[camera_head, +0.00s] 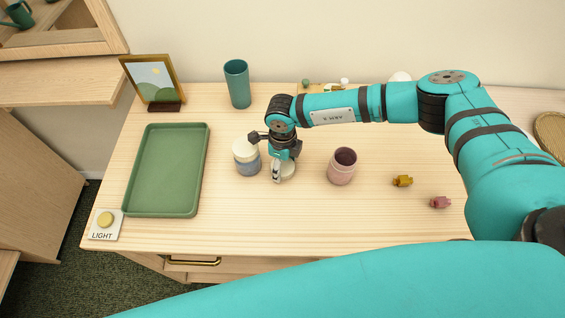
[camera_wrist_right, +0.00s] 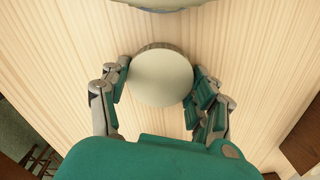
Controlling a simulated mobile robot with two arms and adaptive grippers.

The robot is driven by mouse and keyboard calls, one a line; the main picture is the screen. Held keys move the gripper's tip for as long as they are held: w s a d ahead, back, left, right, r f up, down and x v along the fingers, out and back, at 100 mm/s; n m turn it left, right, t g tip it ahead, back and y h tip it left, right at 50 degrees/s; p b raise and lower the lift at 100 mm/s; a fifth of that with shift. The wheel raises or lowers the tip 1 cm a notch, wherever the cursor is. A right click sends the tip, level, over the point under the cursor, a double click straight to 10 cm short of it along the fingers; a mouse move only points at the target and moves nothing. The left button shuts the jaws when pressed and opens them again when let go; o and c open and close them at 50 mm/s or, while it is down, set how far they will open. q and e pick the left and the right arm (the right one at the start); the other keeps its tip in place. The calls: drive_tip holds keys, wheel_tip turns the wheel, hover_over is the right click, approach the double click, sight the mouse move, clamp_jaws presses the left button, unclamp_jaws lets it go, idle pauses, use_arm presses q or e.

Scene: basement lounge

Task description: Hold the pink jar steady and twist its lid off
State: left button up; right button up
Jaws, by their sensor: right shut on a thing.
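The pink jar (camera_head: 341,168) stands upright on the wooden table, right of my right gripper. Its top is open and its dark inside shows. My right gripper (camera_head: 284,172) points down and is shut on a round pale lid (camera_head: 288,169). In the right wrist view the lid (camera_wrist_right: 162,77) lies flat between the two fingers (camera_wrist_right: 160,92). It is at or just above the tabletop; I cannot tell which. The gripper is apart from the pink jar. My left gripper is not in view.
A white and blue jar (camera_head: 247,158) stands close left of the right gripper. A green tray (camera_head: 203,150), a teal cup (camera_head: 238,84), a picture frame (camera_head: 153,82) and a light button (camera_head: 105,221) are farther left. Small yellow (camera_head: 403,181) and pink (camera_head: 440,202) pieces lie right. The front middle is clear.

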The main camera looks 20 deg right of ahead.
sight(283, 166)
drive_tip(key=shift+f, duration=0.2)
drive_tip(key=o, duration=1.3)
drive_tip(key=shift+r, duration=0.1)
drive_tip(key=shift+r, duration=0.15)
wheel_tip(283, 166, up, 12)
drive_tip(key=b, duration=0.3)
drive_tip(key=shift+s, duration=0.1)
